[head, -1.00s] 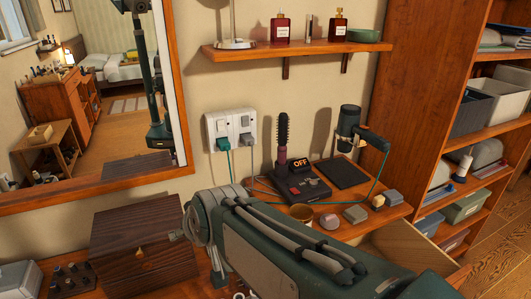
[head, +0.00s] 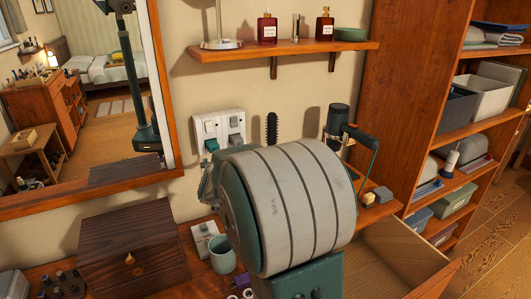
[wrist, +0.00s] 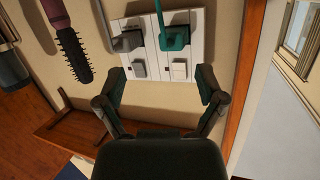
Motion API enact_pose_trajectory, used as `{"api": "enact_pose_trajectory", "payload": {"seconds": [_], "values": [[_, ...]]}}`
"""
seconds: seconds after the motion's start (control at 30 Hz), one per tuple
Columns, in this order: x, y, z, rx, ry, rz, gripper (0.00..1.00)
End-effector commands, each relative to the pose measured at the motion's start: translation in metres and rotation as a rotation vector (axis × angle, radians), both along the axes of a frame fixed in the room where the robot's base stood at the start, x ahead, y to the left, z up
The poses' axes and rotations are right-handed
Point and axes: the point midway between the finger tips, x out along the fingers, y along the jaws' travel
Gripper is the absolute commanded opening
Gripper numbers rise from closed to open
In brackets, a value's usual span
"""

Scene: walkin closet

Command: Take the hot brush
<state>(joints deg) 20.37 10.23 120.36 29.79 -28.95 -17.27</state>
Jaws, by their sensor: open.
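The hot brush (head: 271,130) stands upright near the wall in the head view. Only its dark bristled top shows above my arm; its handle and base are hidden. In the wrist view, turned upside down, the hot brush (wrist: 75,55) hangs at upper left with black bristles and part of a mauve handle. My gripper (wrist: 161,85) is open and empty, its fingers spread in front of the wall socket plate. The brush is to the left of the fingers and apart from them. My gripper is hidden in the head view.
The socket plate (head: 217,128) has a grey plug and a teal plug (wrist: 175,38). A dark dryer (head: 337,120) stands right of the brush. A shelf (head: 290,54) with bottles hangs above. A wooden box (head: 133,250), a mug (head: 222,254) and an open drawer (head: 405,250) are below.

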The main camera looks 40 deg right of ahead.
Motion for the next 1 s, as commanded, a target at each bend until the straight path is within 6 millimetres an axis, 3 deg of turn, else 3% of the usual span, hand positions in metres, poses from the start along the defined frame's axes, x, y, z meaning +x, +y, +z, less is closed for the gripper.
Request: {"api": "enact_pose_trajectory", "payload": {"seconds": [0.1, 0.4, 0.67, 1.0], "values": [[0.002, -0.038, -0.016, -0.049, -0.030, -0.107, 0.88], [-0.014, -0.121, -0.052, -0.198, -0.085, -0.377, 0.88], [-0.026, -0.148, -0.064, -0.260, -0.094, -0.473, 0.88], [-0.003, -0.191, -0.064, -0.258, -0.096, -0.473, 0.88]]}}
